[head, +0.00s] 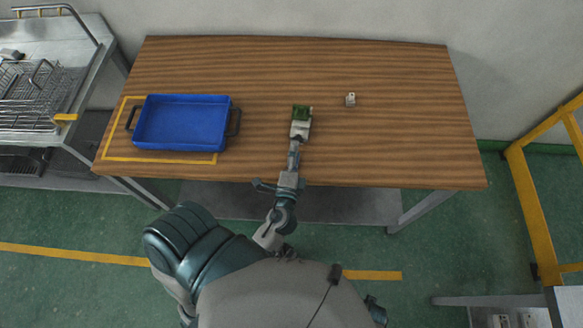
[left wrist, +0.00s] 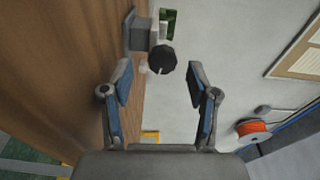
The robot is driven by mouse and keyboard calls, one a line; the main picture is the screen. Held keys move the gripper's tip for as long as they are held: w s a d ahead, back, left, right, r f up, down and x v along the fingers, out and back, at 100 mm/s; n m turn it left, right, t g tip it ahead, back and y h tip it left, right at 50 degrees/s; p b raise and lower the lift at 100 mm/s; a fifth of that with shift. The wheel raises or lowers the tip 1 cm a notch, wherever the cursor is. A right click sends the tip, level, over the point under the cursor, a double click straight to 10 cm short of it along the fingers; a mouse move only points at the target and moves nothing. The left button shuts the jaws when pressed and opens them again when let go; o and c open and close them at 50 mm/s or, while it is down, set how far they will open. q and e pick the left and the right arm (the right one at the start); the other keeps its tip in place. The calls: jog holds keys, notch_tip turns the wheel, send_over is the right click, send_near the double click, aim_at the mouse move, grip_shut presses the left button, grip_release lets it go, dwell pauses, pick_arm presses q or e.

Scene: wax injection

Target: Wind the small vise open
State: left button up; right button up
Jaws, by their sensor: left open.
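The small vise (head: 301,128) stands on the wooden table near its front middle, grey with a green part (head: 302,111) on its far side. In the left wrist view the vise (left wrist: 141,34) is at the top, with a round black knob (left wrist: 162,60) facing me. My left gripper (head: 295,145) reaches over the table's front edge up to the vise's near side. In the left wrist view its two blue-padded fingers (left wrist: 160,84) are spread apart, with the knob between and just beyond their tips. I cannot tell how far the vise jaws are apart.
A blue tray (head: 183,122) with dark handles sits at the left of the table inside a yellow outline (head: 160,158). A small pale block (head: 350,99) lies right of the vise. The table's right side is clear. A metal rack (head: 33,92) stands at the left.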

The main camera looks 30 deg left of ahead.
pick_arm(q)
jog(key=v, duration=0.9)
